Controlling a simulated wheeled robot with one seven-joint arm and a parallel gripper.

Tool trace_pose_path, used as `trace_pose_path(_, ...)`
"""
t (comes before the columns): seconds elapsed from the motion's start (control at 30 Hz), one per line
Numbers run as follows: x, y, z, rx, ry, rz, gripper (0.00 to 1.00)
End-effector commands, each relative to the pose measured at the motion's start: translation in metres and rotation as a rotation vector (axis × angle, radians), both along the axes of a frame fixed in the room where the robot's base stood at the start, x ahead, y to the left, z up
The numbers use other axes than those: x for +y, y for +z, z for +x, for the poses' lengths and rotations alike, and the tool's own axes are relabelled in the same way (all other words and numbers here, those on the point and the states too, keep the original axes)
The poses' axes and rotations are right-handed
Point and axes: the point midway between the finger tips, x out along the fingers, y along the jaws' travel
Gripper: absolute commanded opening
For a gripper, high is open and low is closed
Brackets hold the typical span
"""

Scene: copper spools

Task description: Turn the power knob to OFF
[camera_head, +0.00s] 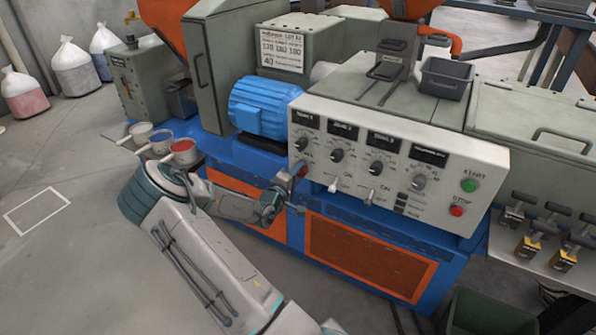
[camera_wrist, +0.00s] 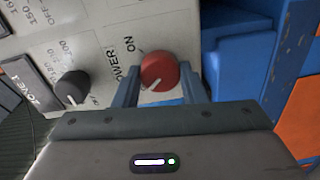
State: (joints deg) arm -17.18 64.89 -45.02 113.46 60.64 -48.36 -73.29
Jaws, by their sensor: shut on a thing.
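The red power knob (camera_wrist: 160,68) sits on the pale control panel (camera_head: 455,165), with the words POWER and ON printed beside it in the wrist view. A white mark on its face points to the lower left in that view. The knob (camera_head: 303,170) also shows at the panel's lower left corner in the head view, partly covered. My gripper (camera_wrist: 160,86) has one finger on each side of the knob and is shut on it. The gripper (camera_head: 298,182) reaches the panel from below left in the head view. The power knob's OFF label is not visible.
A black zone knob (camera_wrist: 73,88) is close beside the red knob. A blue motor (camera_head: 262,108) stands behind the panel's left end.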

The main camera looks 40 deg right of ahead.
Motion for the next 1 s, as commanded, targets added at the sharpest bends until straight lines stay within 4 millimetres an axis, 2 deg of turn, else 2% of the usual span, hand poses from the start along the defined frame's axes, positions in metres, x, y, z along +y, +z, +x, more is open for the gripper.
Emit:
trace_pose_path(0.3,0.0012,-0.0005,0.0010,0.090,0.003,-0.036,0.15)
trace_pose_path(0.77,0.0013,-0.0011,0.0009,0.103,0.003,-0.041,0.15)
trace_pose_path(0.8,0.0013,-0.0010,0.0010,0.103,0.003,-0.041,0.40)
trace_pose_path(0.87,0.0011,-0.0011,0.0008,0.102,0.003,-0.040,0.57)
trace_pose_path(1.0,0.0001,-0.0007,0.0002,0.101,0.001,-0.041,0.59)
